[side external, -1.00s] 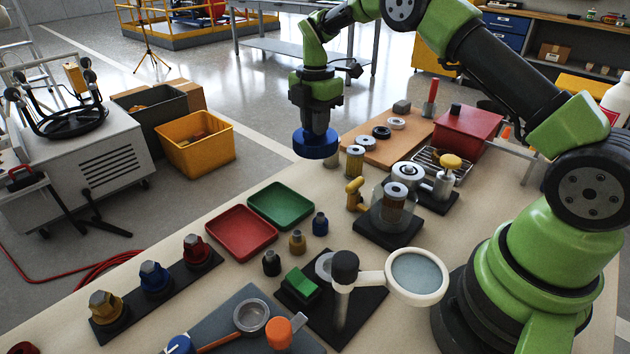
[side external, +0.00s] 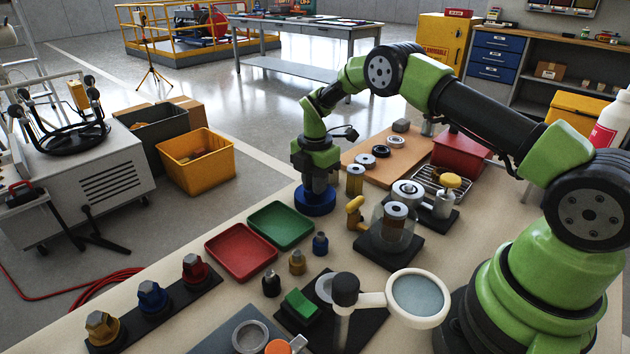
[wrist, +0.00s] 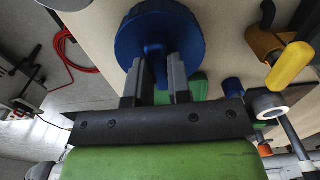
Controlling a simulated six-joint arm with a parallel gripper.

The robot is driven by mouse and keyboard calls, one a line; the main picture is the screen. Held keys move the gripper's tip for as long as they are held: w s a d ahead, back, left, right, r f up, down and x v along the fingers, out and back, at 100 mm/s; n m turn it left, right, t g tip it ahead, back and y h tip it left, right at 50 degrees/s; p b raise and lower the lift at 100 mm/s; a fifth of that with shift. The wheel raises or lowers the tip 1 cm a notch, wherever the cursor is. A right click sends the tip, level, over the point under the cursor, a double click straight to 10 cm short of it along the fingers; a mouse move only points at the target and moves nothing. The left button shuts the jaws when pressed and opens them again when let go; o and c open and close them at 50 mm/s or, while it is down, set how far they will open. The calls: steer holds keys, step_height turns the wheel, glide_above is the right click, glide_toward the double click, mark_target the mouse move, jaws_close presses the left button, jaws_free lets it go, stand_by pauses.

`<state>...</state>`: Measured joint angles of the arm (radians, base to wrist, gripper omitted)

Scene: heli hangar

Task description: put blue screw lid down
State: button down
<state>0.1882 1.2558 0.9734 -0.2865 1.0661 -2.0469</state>
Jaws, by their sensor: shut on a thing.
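The blue screw lid (side external: 316,203) is a round, ridged disc in the side view, low at the table's far edge, right of the green tray. In the wrist view the lid (wrist: 188,40) has a raised middle grip between my fingers. My gripper (side external: 318,186) points straight down and is shut on that grip; its two fingers also show in the wrist view (wrist: 160,75). The lid looks level and at or very near the table top; I cannot tell if it touches.
A green tray (side external: 304,223) and a red tray (side external: 216,250) lie left of the lid. A metal cylinder (side external: 355,180) and a yellow-handled valve (side external: 354,214) stand close to its right. A wooden board (side external: 352,156) with rings lies behind. A glass jar device (side external: 378,232) stands nearer.

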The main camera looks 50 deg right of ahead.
steer(key=c, duration=1.1)
jaws_free()
steer(key=shift+o, duration=0.2)
steer(key=s+a+r+m+t, duration=0.1)
steer(key=s+a+r+m, duration=0.1)
steer(key=r, duration=0.9)
steer(key=s+a+r+m+t, duration=0.1)
steer(key=s+r+m, duration=0.15)
steer(key=r, duration=0.85)
steer(key=s+a+r+m+t, duration=0.2)
steer(key=s+a+r+m, duration=0.2)
steer(key=s+r+m, duration=0.35)
steer(key=s+a+f+m+t+y, duration=0.1)
steer(key=s+a+m, duration=0.1)
steer(key=s+m, duration=0.3)
steer(key=s+a+f+m+t+y, duration=0.1)
steer(key=s+m, duration=0.4)
steer(key=s, duration=0.5)
steer(key=shift+s+a+t, duration=0.35)
steer(key=shift+t, duration=0.25)
